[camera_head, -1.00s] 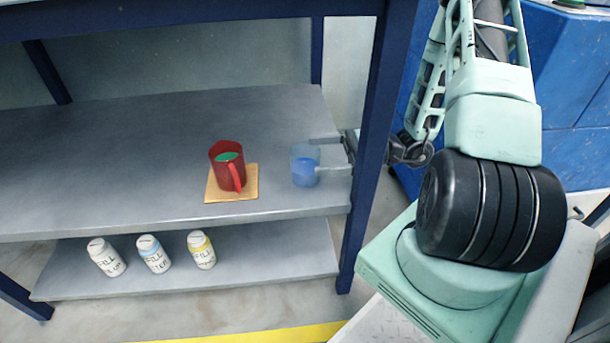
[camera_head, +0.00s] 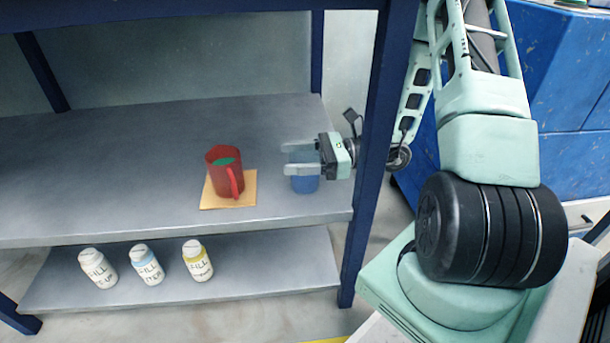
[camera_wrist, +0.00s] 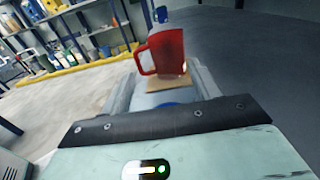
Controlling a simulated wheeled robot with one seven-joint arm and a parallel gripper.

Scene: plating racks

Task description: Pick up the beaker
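The beaker (camera_head: 305,184) is a clear glass holding blue liquid, standing upright on the upper grey shelf near its right end. My gripper (camera_head: 300,159) reaches in from the right, past the blue post, with one finger on the far side of the beaker and one on the near side. The fingers look open around its upper part; whether they touch the glass is hard to tell. In the wrist view, the beaker (camera_wrist: 160,100) shows between the two fingers, with a little blue visible, and its lower part is hidden by my gripper body.
A red mug (camera_head: 223,172) with green contents stands on a tan square mat (camera_head: 245,192) left of the beaker. Several white labelled bottles (camera_head: 146,262) stand on the lower shelf. The blue rack post (camera_head: 372,150) is close beside my arm. The upper shelf's left part is clear.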

